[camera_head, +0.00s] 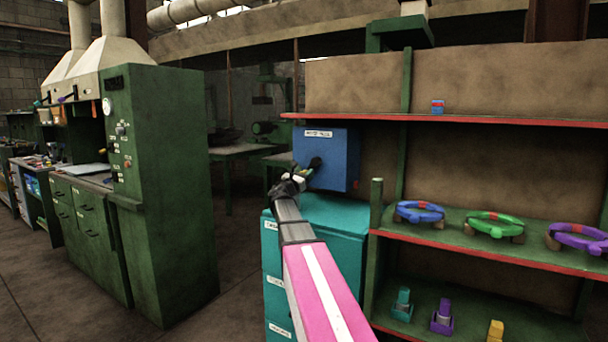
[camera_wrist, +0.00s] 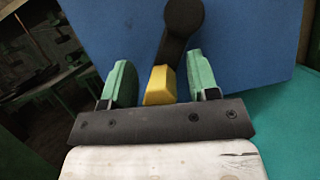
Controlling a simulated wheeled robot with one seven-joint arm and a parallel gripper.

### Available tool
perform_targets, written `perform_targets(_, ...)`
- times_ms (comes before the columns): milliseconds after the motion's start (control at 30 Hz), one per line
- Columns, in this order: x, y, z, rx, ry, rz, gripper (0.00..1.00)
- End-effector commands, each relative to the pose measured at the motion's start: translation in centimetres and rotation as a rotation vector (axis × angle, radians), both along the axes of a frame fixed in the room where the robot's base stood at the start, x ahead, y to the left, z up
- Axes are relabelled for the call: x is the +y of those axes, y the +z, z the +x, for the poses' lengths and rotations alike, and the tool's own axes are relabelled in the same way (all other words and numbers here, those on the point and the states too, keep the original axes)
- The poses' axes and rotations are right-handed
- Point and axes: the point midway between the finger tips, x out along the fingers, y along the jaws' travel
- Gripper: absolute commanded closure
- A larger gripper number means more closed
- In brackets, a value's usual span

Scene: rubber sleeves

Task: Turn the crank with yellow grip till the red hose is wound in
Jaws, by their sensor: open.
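The blue box (camera_head: 326,158) stands on a teal cabinet and carries a white label. Its black crank arm (camera_wrist: 180,30) runs down from a round hub to the yellow grip (camera_wrist: 160,85). My gripper (camera_wrist: 160,76) is open, with one green finger on each side of the yellow grip. A gap shows on both sides of the grip. In the head view my gripper (camera_head: 300,176) is at the front of the box and the grip is hard to make out. A small red spot (camera_head: 356,185) shows low on the box's right side; I cannot tell whether it is the hose.
The teal cabinet (camera_head: 335,215) is under the box. Green shelves with red edges (camera_head: 480,250) stand close on the right, holding coloured rings and small blocks. A tall green machine (camera_head: 165,180) stands on the left. Open floor (camera_head: 235,265) lies between it and the cabinet.

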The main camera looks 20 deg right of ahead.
Motion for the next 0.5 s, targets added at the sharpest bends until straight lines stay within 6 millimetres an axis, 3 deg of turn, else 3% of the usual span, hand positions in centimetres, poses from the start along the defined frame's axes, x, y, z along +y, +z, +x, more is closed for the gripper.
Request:
perform_targets(167,0.01,-0.01,-0.02,0.0,0.0,0.0,0.45)
perform_targets(333,0.01,-0.02,-0.01,0.001,0.0,0.001,0.97)
perform_targets(500,0.02,0.01,0.06,0.0,0.001,0.0,1.0)
